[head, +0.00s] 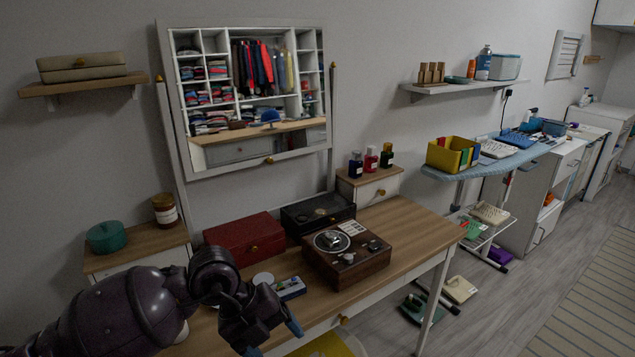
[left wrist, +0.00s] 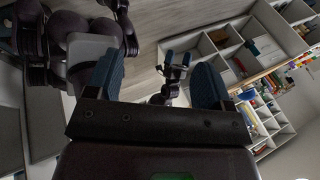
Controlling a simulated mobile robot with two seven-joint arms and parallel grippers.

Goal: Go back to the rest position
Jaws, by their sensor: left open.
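My left gripper (head: 272,337) is at the bottom of the head view, in front of the wooden dressing table (head: 408,228). Its blue fingers are apart, and no object shows between them. In the left wrist view, the left gripper (left wrist: 158,82) also shows its two blue fingers wide apart and empty. A second, smaller gripper with blue fingertips, my right gripper (left wrist: 176,60), shows farther off between them. Its fingers look apart and empty. My right gripper is not in the head view.
On the table are a red box (head: 244,239), a black box (head: 317,213), a wooden box with a round dial (head: 346,256) and a small blue-white packet (head: 290,288) near my left gripper. A mirror (head: 253,152) hangs behind. Open floor (head: 500,310) lies at the right.

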